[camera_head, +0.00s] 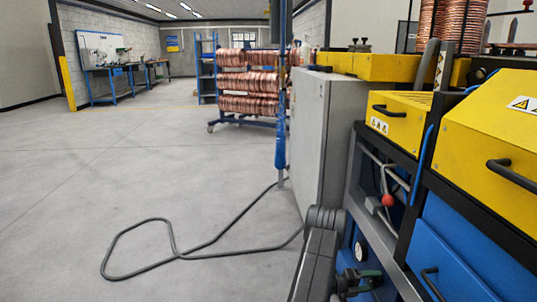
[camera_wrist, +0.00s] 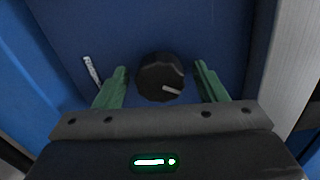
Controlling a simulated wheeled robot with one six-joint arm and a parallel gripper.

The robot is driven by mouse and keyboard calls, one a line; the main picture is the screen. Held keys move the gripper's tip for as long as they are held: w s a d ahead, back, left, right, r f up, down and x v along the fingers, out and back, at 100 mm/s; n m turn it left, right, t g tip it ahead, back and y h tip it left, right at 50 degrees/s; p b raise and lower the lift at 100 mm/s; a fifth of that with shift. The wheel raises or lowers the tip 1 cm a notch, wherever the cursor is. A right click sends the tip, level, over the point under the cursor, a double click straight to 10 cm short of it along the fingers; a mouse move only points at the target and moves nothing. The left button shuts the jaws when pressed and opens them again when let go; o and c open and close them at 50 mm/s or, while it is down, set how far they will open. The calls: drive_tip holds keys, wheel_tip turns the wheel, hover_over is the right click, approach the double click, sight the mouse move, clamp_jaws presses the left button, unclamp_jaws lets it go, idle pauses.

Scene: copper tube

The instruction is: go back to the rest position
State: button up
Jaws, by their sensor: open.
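My gripper (camera_wrist: 160,88) is open, with its two green fingers spread in the wrist view. A black round knob (camera_wrist: 160,76) with a white pointer mark lies between and beyond the fingertips on a dark blue panel (camera_wrist: 205,30). The pointer points to the right and slightly down. The fingers stand on either side of the knob and do not appear to touch it; the exact distance is hard to tell. In the head view, my gripper (camera_head: 366,280) is low at the blue front of the machine, partly hidden by my arm.
The yellow and blue machine (camera_head: 480,125) fills the right side, with black handles and a red-knobbed lever (camera_head: 388,200). A grey cabinet (camera_head: 312,140) stands beside it. A black cable (camera_head: 172,240) loops on the floor. A rack of copper coils (camera_head: 248,82) stands behind. Open floor lies left.

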drive_tip(key=shift+d+m, duration=0.15)
drive_tip(key=shift+m, duration=0.65)
drive_tip(key=m, duration=1.3)
drive_tip(key=shift+t, duration=0.3)
drive_tip(key=m+p, duration=0.1)
drive_tip(key=m, duration=0.4)
